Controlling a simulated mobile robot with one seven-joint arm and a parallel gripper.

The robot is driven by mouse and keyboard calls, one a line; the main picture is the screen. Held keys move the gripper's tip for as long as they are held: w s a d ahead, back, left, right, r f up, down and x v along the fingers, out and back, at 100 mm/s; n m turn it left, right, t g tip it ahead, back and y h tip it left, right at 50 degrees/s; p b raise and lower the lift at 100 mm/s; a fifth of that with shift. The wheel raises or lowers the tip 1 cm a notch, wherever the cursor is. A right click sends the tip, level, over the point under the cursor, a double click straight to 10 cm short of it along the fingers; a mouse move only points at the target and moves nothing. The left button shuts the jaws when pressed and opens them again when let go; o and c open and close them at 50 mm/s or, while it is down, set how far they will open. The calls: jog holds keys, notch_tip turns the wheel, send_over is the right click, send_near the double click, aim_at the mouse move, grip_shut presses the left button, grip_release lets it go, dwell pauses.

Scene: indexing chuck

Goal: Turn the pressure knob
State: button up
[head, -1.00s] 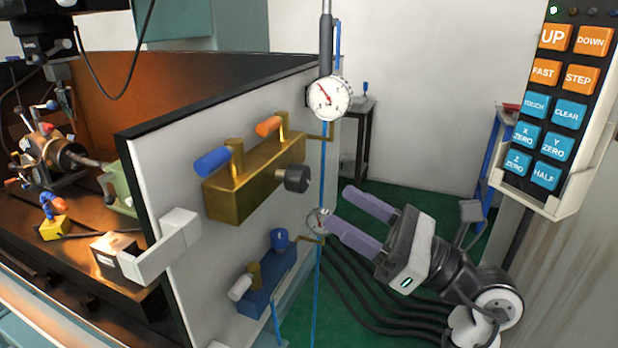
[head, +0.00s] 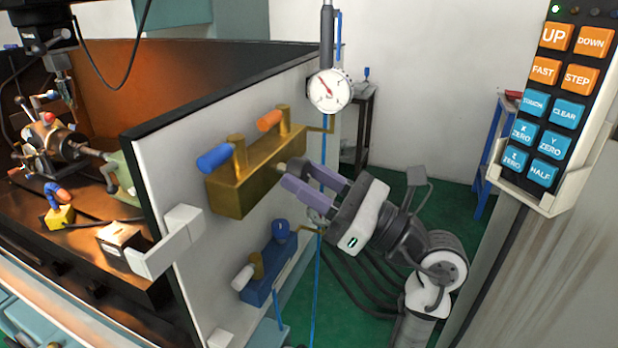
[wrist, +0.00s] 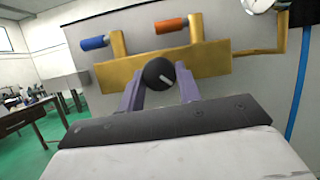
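A black round knob (wrist: 158,74) with a white pointer mark sits on the front of a brass valve block (head: 246,175) on the grey panel. My gripper (head: 293,174) is at this knob. In the wrist view, my purple fingers (wrist: 160,86) stand on either side of the knob, seemingly with a small gap at each side. In the head view the fingers hide most of the knob. A round white dial gauge (head: 329,91) with a red needle is above and to the right of the block; part of it shows in the wrist view (wrist: 262,3).
The brass block carries a blue-handled lever (head: 215,157) and an orange-handled lever (head: 269,121). A blue valve block (head: 266,272) with a blue knob is below. A blue pipe (wrist: 299,85) runs down at the right. A button pendant (head: 556,105) hangs far right.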

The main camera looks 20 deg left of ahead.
jog(key=c, duration=0.4)
jog(key=shift+o, duration=0.2)
jog(key=shift+f+n+g+b, duration=0.3)
jog(key=shift+n+g+b, duration=0.3)
jog(key=shift+n+b, duration=0.5)
jog(key=shift+w+r+n+g+b, duration=0.1)
jog(key=shift+r+n+g+b, duration=0.25)
jog(key=shift+n+b, duration=0.4)
jog(key=o, duration=1)
jog(key=b+v, duration=0.2)
jog(key=v, duration=0.5)
jog(key=shift+d, duration=0.25)
jog(key=shift+f, duration=0.2)
